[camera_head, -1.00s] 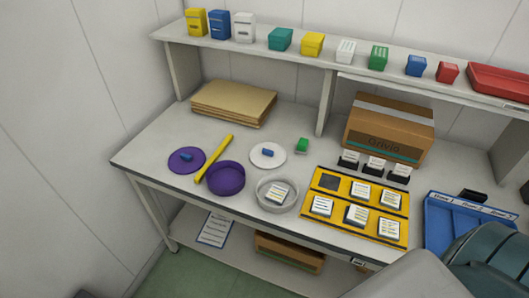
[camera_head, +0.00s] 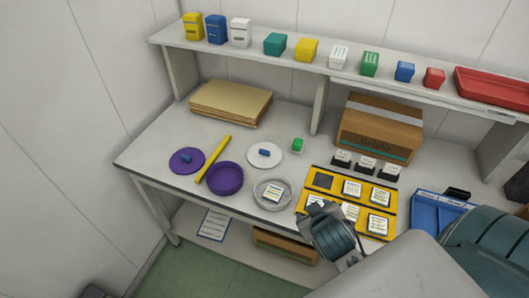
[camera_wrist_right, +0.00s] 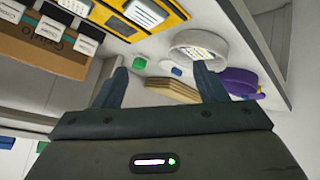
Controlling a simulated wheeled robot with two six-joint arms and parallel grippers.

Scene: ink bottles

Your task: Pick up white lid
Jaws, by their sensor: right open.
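The white lid (camera_head: 265,156) is a flat round disc with a small blue knob (camera_head: 265,152) on top. It lies on the table behind the clear round dish (camera_head: 262,195). In the right wrist view the blue knob (camera_wrist_right: 177,71) shows between the fingers, farther off. My right gripper (camera_wrist_right: 162,72) is open and empty, its two fingers apart. In the head view my right wrist is over the front edge of the yellow tray, to the front right of the lid and apart from it. My left gripper is not in view.
A purple lid (camera_head: 181,163), purple dish (camera_head: 225,178) and yellow stick (camera_head: 213,160) lie left. A green block (camera_head: 297,145) is right of the white lid. The yellow tray (camera_head: 308,184) holds several labelled bottles. A shelf (camera_head: 360,78) runs along the back.

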